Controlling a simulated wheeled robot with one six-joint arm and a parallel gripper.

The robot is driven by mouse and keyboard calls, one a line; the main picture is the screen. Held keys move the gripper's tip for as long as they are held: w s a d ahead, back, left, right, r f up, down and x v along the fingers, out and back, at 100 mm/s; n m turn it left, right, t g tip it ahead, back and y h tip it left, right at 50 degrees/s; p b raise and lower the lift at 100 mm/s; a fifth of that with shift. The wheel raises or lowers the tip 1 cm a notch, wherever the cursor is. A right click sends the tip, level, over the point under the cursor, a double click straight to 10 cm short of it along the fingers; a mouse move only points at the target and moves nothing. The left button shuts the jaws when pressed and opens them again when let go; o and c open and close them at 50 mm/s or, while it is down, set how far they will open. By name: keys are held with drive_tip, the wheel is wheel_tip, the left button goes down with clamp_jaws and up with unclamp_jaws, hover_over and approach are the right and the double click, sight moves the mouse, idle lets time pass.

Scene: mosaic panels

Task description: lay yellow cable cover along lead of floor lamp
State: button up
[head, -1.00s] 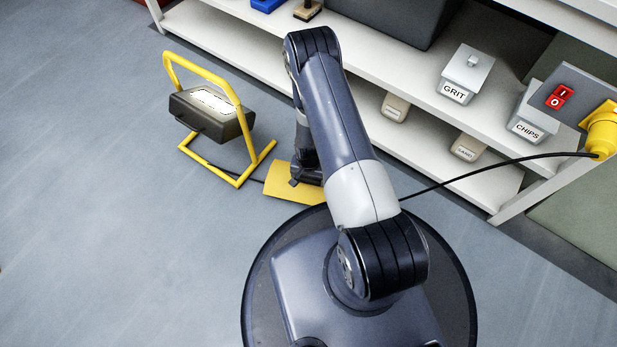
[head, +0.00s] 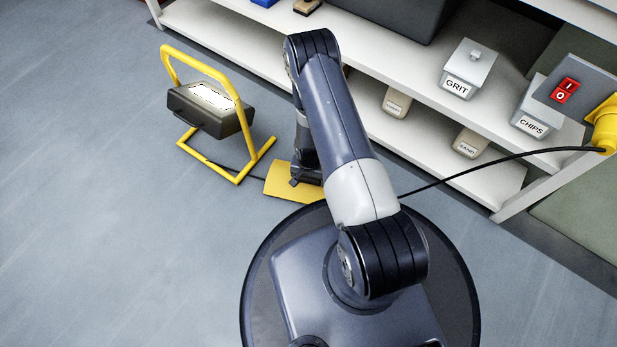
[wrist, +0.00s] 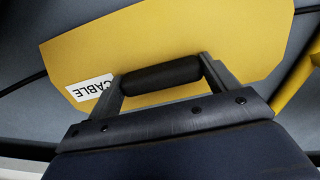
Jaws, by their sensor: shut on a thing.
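The yellow cable cover (head: 284,181) is low by the floor, partly hidden behind my arm in the head view. In the wrist view the cover (wrist: 200,40) fills the upper middle, with a white label reading CABLE. My gripper (wrist: 160,76) is shut on the cover's dark handle. The floor lamp (head: 212,108) stands left of the cover on a yellow tube frame. Its black lead (head: 250,177) runs from the lamp's base to the cover and comes out again right of my arm. I cannot tell whether the cover touches the floor.
The lead rises to a yellow plug (head: 605,125) on a grey switch box (head: 575,90) at the right. A white shelf unit (head: 400,150) with labelled tubs, including GRIT (head: 468,72) and CHIPS (head: 530,110), stands behind. The floor at left is clear.

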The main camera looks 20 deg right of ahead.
drive_tip(key=shift+f, duration=0.7)
idle(0.3)
drive_tip(key=o, duration=1.5)
wheel_tip(320, 180, up, 11)
drive_tip(key=p, duration=0.5)
drive_tip(key=shift+f, duration=0.1)
drive_tip(key=shift+f, duration=0.1)
wheel_tip(320, 180, down, 11)
drive_tip(key=b, duration=0.5)
drive_tip(key=shift+r, duration=0.6)
drive_tip(key=shift+f, duration=0.15)
